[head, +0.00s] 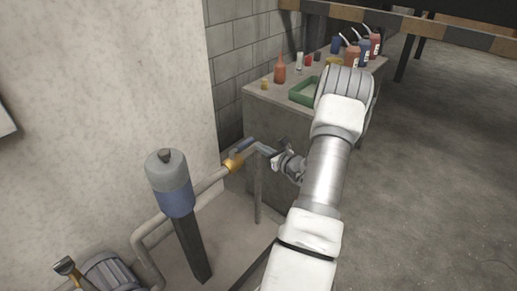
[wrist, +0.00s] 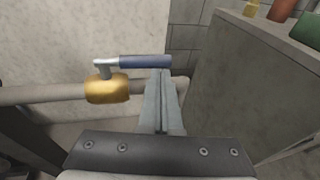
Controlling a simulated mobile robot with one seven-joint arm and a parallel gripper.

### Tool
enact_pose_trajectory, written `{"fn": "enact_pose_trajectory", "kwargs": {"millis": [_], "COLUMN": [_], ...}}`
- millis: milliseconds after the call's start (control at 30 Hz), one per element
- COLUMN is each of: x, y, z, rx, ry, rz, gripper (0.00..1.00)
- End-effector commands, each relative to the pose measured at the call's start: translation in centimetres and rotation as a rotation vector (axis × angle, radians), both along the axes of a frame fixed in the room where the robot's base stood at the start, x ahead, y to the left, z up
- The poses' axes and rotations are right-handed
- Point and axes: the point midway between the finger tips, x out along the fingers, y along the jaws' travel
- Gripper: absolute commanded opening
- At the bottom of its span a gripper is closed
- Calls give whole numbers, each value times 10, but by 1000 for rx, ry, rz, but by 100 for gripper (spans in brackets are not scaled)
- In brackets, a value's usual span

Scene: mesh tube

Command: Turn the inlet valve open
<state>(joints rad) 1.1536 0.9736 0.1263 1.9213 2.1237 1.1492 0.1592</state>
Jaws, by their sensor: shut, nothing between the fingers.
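The valve has a brass body (head: 234,162) on a grey pipe and a blue lever handle (head: 245,145). In the wrist view the brass body (wrist: 107,89) is left of centre, and the blue handle (wrist: 143,62) points right from its stem, roughly in line with the pipe. My gripper (head: 262,149) is at the handle's free end. In the wrist view my gripper's fingers (wrist: 160,78) are together and empty, their tips just by the handle's right end. I cannot tell whether they touch it.
A grey-blue cylinder (head: 170,185) stands on a dark post left of the valve. The pipe (head: 208,183) runs beside the wall. A cabinet (head: 262,108) with bottles and a green tray (head: 303,93) stands behind. Open floor (head: 440,170) lies to the right.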

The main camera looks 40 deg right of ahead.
Motion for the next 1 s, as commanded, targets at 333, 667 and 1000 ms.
{"fn": "enact_pose_trajectory", "kwargs": {"millis": [333,667,1000], "x": [-66,-100,-93], "y": [-8,-9,0], "z": [17,22,29], "rx": [0,-1,-21], "ry": [1,0,8], "rz": [-1,2,45], "gripper": [0,0,0]}}
